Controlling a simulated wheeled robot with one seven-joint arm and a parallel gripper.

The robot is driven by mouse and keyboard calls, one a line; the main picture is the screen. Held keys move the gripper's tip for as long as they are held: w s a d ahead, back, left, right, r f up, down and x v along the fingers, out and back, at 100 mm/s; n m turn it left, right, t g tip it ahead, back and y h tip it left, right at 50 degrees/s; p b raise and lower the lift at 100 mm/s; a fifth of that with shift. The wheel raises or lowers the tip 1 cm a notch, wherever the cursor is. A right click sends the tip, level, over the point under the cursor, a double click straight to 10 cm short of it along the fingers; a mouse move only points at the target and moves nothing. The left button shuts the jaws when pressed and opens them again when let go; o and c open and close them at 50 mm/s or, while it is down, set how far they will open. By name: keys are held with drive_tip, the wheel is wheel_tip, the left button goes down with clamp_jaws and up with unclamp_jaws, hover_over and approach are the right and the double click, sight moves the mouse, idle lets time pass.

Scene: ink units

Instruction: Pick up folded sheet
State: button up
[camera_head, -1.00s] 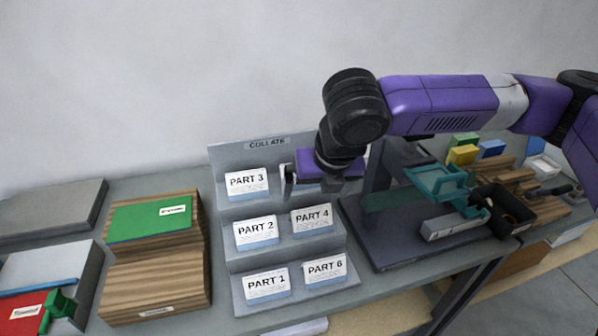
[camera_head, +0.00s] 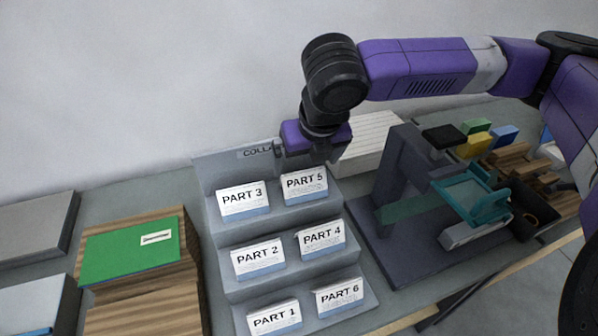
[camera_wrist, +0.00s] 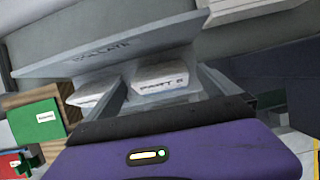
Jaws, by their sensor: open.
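Folded sheets with printed labels stand on a grey stepped rack marked COLLATE (camera_head: 212,170). PART 5 (camera_head: 304,184) and PART 3 (camera_head: 242,200) are on the top step. PART 4 (camera_head: 321,238) and PART 2 (camera_head: 258,258) are on the middle one, PART 6 (camera_head: 339,296) and PART 1 (camera_head: 273,317) on the lowest. My gripper (camera_head: 311,160) is just above and behind PART 5, open, with nothing seen in it. In the wrist view, PART 5 (camera_wrist: 161,74) lies ahead of the open jaws (camera_wrist: 162,97). Whether they touch it is unclear.
The rack's back panel (camera_wrist: 120,47) rises behind the top step. A dark stand with a teal tray (camera_head: 470,194) is to the right. A white stack (camera_head: 372,138) lies behind my gripper. A green folder (camera_head: 130,250) lies on wooden blocks to the left.

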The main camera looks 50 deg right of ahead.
sight(301, 175)
drive_tip(key=p+x, duration=0.1)
drive_tip(key=x, duration=0.6)
drive_tip(key=shift+w+a+f, duration=0.1)
drive_tip(key=shift+f, duration=0.05)
drive_tip(key=c, duration=1.1)
drive_tip(key=shift+o, duration=0.2)
